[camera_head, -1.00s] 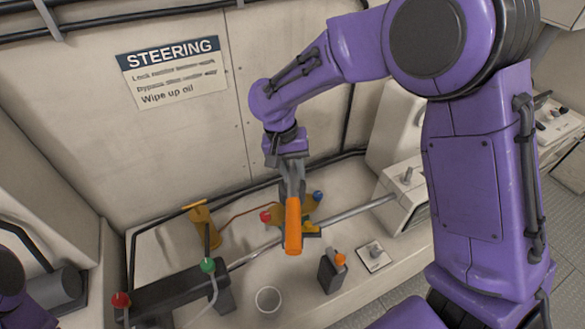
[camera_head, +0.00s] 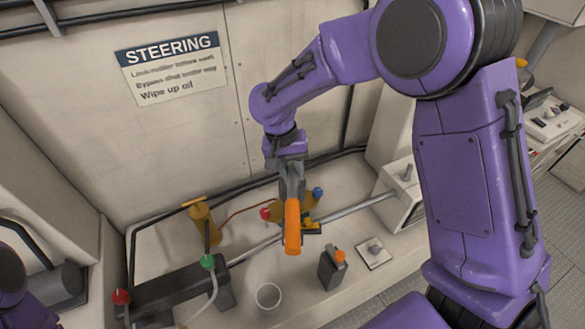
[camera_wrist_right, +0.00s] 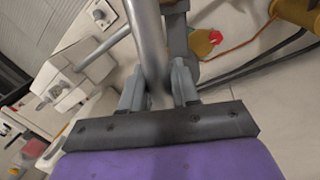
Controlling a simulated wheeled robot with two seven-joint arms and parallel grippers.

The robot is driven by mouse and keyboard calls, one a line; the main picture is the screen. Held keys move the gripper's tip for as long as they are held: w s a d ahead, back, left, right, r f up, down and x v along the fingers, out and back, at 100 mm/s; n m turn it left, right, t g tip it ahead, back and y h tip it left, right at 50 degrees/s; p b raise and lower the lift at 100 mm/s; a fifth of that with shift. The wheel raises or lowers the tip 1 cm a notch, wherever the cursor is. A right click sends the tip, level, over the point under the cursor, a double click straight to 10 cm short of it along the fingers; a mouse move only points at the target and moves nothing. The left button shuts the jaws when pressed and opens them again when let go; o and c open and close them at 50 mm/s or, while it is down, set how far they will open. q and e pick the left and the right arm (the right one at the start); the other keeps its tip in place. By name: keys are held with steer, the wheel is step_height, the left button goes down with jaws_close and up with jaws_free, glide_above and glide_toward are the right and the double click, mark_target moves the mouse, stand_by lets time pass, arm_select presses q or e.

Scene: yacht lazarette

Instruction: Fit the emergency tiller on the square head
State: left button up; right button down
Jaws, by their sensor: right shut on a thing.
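My right gripper (camera_head: 291,188) is shut on the emergency tiller, a grey metal bar with an orange grip (camera_head: 292,226) pointing down toward me in the head view. In the right wrist view the fingers (camera_wrist_right: 160,88) close around its grey tube (camera_wrist_right: 148,42). The tiller hangs above the bench, in front of the steering ram. A short metal stub (camera_head: 407,173) stands on a pale box at the right; another (camera_head: 376,247) rises from a small square plate. I cannot tell which is the square head. The tiller is apart from both. My left gripper is out of view.
A steel rod (camera_head: 256,250) runs from a dark cylinder (camera_head: 170,292) to the pale box (camera_head: 398,207). The wall with the steering sign (camera_head: 172,68) is behind.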

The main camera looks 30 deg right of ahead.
steer(key=shift+f, duration=1.25)
stand_by(0.5)
steer(key=c, duration=0.8)
jaws_free()
steer(key=shift+s, duration=0.1)
steer(key=r, duration=0.3)
steer(key=w+a+r+b, duration=0.1)
steer(key=r, duration=0.3)
steer(key=r+b, duration=0.1)
steer(key=r, duration=0.2)
steer(key=shift+w+a+r, duration=0.2)
steer(key=shift+a, duration=0.15)
